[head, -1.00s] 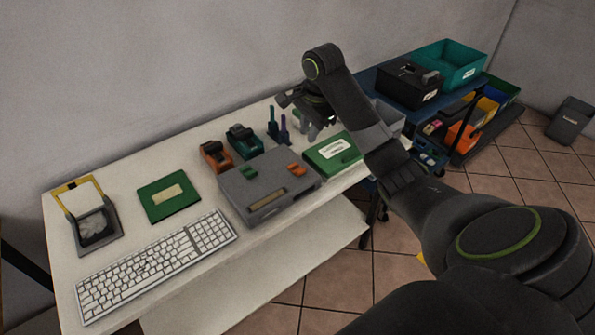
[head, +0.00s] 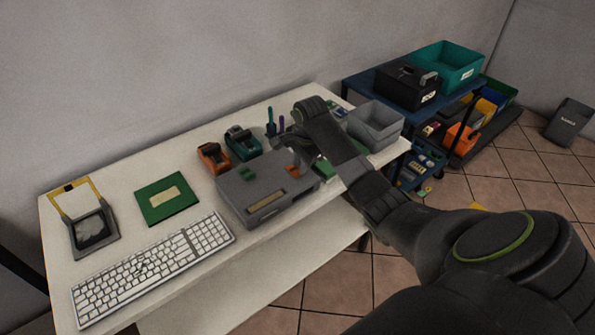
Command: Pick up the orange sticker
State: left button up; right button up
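I cannot make out a thing that is clearly an orange sticker. A small orange piece (head: 293,171) shows on the top right of a grey box-like device (head: 262,192) on the white table (head: 140,273). My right gripper (head: 290,160) is low over the back right of this device, close to the orange piece. Its fingers are small, dark and partly hidden by the wrist, so I cannot tell whether they are open or touching anything. A green box (head: 325,170) is mostly hidden behind my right arm. My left gripper is not in view.
An orange tape dispenser (head: 213,158) and a teal one (head: 243,142) stand behind the device. A keyboard (head: 153,268), a green board (head: 167,199) and a yellow-framed holder (head: 75,187) lie left. A grey bin (head: 375,122) stands at the table's right end.

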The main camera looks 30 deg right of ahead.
jog(key=shift+w+f, duration=0.2)
jog(key=shift+f, duration=0.8)
jog(key=shift+w+f, duration=0.2)
jog(key=shift+f, duration=0.75)
grip_shut()
notch_tip(320, 180, up, 10)
notch_tip(320, 180, up, 4)
jog(key=p, duration=0.4)
send_over(298, 170)
jog(key=a, duration=0.2)
jog(key=shift+s+d+r, duration=0.1)
jog(key=shift+s, duration=0.2)
